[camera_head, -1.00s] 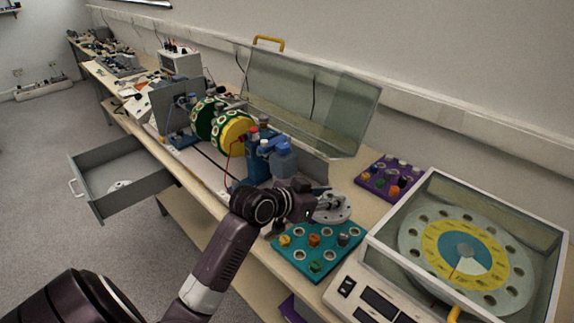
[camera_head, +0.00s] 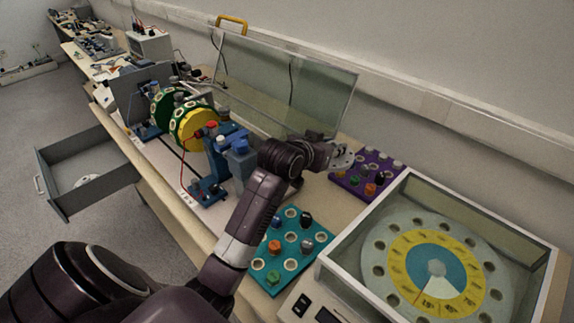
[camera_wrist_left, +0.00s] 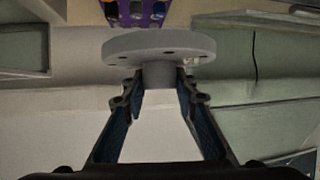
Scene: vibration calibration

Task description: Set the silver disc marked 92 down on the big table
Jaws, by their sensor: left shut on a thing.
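A silver disc (camera_wrist_left: 158,45) with small holes and a central hub is held by my left gripper (camera_wrist_left: 160,85); in the left wrist view the fingers are shut on the hub. Any number on the disc cannot be read. In the head view the left gripper (camera_head: 330,155) reaches over the big table (camera_head: 325,208), with part of the disc (camera_head: 342,156) showing at its tip. The disc appears to be above the table, close to the purple tray. My right gripper is not in view.
A purple tray (camera_head: 349,187) with coloured knobs lies at the back. A teal tray (camera_head: 262,282) is in front. A glass-walled balance case (camera_head: 470,200) stands right. A machine with green and yellow discs (camera_head: 195,128) stands left. An open drawer (camera_head: 85,172) juts out.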

